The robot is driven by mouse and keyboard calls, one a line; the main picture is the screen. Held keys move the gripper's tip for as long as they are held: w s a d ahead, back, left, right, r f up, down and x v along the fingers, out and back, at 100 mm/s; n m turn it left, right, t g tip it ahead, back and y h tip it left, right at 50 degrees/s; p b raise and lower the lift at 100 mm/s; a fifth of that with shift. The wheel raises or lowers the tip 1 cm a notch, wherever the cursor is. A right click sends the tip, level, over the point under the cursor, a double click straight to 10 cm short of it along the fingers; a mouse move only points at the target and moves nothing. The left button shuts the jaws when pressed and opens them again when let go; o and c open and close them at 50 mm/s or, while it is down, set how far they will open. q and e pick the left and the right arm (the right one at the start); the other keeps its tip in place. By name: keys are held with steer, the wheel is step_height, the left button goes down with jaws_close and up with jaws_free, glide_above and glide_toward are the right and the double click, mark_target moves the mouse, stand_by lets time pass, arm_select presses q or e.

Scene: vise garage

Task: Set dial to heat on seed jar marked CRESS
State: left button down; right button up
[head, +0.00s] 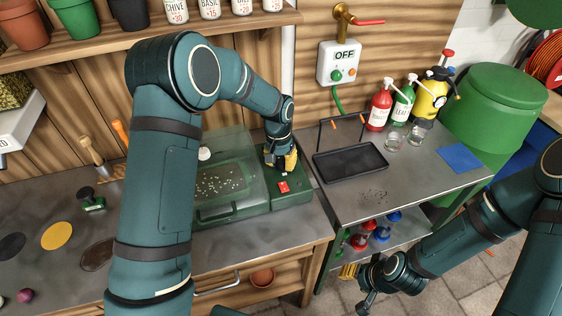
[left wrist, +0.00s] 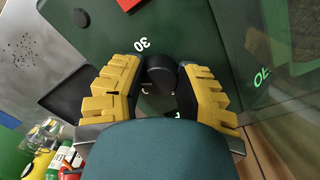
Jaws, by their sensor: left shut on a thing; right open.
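The dial is a black round knob (left wrist: 160,72) on a green panel, with "30" printed beside it in the left wrist view. My left gripper (left wrist: 161,82) has its yellow fingers on either side of the knob, shut on it. In the head view my left gripper (head: 284,162) is at the green seed box (head: 240,208) and hides the dial. The jars on the shelf include one marked CHIVE 30 (head: 175,11) and one marked 15 (head: 210,9); others at right read 20 and 28. I cannot make out CRESS. My right gripper (head: 368,292) is low, beside the metal cart, away from the dial.
A red switch (head: 283,187) is on the box near my left gripper. A clear lid (head: 222,165) covers the seeds. The metal cart at right holds a black tray (head: 350,163), a red bottle (head: 380,108) and a yellow sprayer (head: 428,98). A wall box (head: 339,64) reads OFF.

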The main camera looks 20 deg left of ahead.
mark_target(278, 162)
arm_select(q)
steer(key=shift+s+f, duration=0.1)
steer(key=c, duration=0.6)
jaws_free()
steer(key=r, duration=1.2)
steer(key=shift+a+r, duration=0.1)
steer(key=shift+a, duration=0.3)
